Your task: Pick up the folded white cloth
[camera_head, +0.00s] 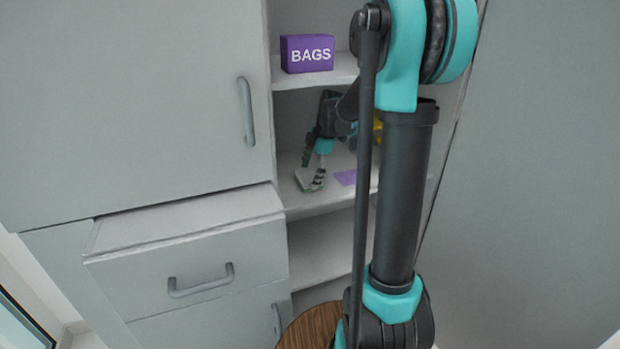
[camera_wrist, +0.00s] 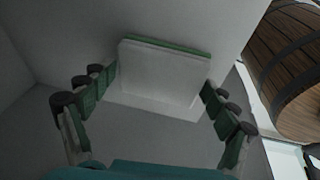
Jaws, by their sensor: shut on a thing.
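The folded white cloth (camera_wrist: 162,74) is a pale flat block with a green strip along its far edge, at the upper middle of the wrist view. My gripper (camera_wrist: 158,84) has its dark green fingers on the cloth's left and right sides and is shut on it. In the head view my gripper (camera_head: 312,178) reaches into the middle shelf of the cupboard. The cloth shows there as a small pale patch (camera_head: 302,178) at the fingertips, partly hidden by them. I cannot tell whether it is clear of the shelf.
A purple BAGS box (camera_head: 307,54) stands on the shelf above. A wooden barrel (camera_wrist: 292,70) is at right. A closed door (camera_head: 150,100) borders the shelves.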

